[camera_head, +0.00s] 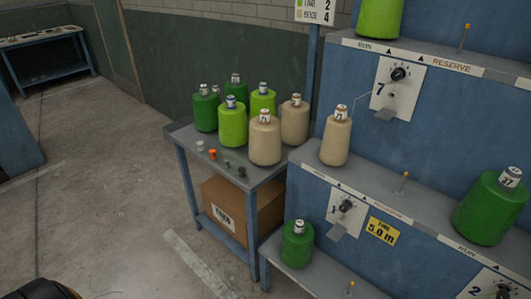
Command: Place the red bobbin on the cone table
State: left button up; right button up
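A small orange-red bobbin (212,154) stands near the front left edge of the cone table (262,178), a grey-topped table with blue legs. It is in a row with a pale bobbin (200,145) and two dark ones, a dark bobbin (227,164) and a dark green bobbin (241,172). Behind the row stand several yarn cones: dark green (205,113), lime green (232,127) and beige (265,145). Neither of my grippers is in view.
A cardboard box (250,205) sits on the table's lower shelf. A blue stepped rack (400,165) with cones, pegs and dials stands to the right, close to the table. A blue bench (45,50) is at the far left. Concrete floor (110,200) on the left is clear.

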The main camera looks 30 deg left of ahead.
aim_at(180, 135)
jog(key=i+j, duration=0.15)
jog(key=j, duration=0.65)
jog(key=i+j, duration=0.15)
jog(key=j, duration=0.6)
jog(key=i+j, duration=0.15)
jog(key=j, duration=0.65)
jog(key=i+j, duration=0.15)
jog(key=j, duration=0.65)
jog(key=i+j, duration=0.15)
jog(key=j, duration=0.6)
jog(key=i+j, duration=0.15)
jog(key=j, duration=0.65)
jog(key=i+j, duration=0.15)
jog(key=j, duration=0.65)
jog(key=i+j, duration=0.15)
jog(key=j, duration=0.65)
